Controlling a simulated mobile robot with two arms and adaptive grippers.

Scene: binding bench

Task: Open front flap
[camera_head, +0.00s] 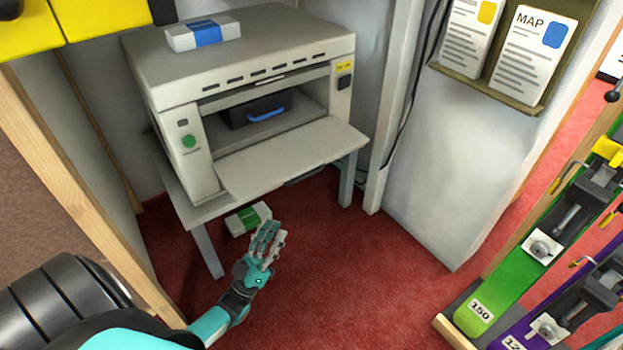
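The beige machine (240,58) stands on a low table. Its front flap (292,160) is swung down and sticks out forward, leaving the front opening uncovered. Inside the opening is a dark unit (240,116) with a blue handle (266,114). My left gripper (268,232), a teal and white hand, is in front of and below the flap, apart from it. Its fingers are extended and it holds nothing that I can see. My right gripper is not in view.
A white box with a blue band (207,33) lies on top of the machine. A green and white pack (248,218) lies on the red floor by the table. A wooden-edged partition (85,205) is at left; a rack with skis (490,300) is at right.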

